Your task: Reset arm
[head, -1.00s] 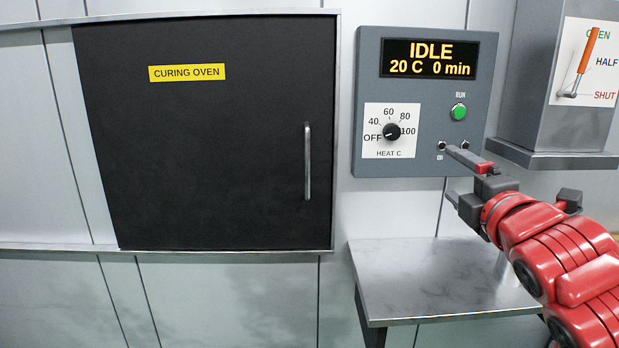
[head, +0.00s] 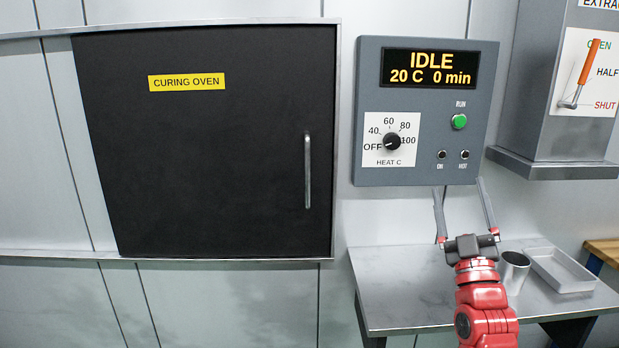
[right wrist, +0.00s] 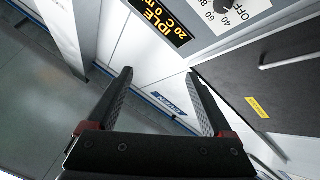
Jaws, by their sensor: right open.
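My right gripper (head: 461,190) is open and empty in the head view. Its fingers point up, just under the control panel (head: 371,70) and above the metal table. In the right wrist view its two fingers (right wrist: 169,80) are spread apart with nothing between them. My left gripper does not show. The panel display (head: 430,68) reads IDLE, 20 C, 0 min. The heat knob (head: 392,141) points towards OFF. The green RUN button (head: 459,121) sits on the panel's right, above two small dark indicators marked ON and HOT.
The black curing oven door (head: 210,150) is shut, with a vertical handle (head: 307,170). A metal cup (head: 514,270) and a shallow tray (head: 562,286) are on the metal table (head: 400,290) beside my right arm. The extractor box (head: 533,130) has an orange-handled lever (head: 587,70) tilted up towards OPEN.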

